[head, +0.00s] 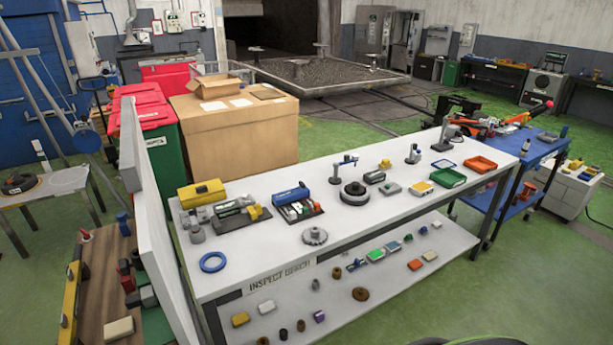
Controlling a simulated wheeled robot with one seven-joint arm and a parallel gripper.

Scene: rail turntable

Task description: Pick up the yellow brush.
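I cannot make out a yellow brush for certain; the small items are too small to tell apart. Several yellow things show in the head view. A yellow box-like case (202,193) lies at the back left of the white inspection bench (270,258). A small yellow piece (255,212) sits at the right end of a dark tray beside it. A small yellow block (240,319) lies on the bench's lower shelf (400,262). A long yellow bar (70,308) stands on the wooden surface at the left. My gripper is not in view.
A blue ring (213,262), a grey gear (315,236), a red tray (480,164) and a green tray (448,177) lie on the bench. A white panel (155,235) stands along its left end. A blue cart (535,148) stands at the right. Green floor (545,260) is clear at front right.

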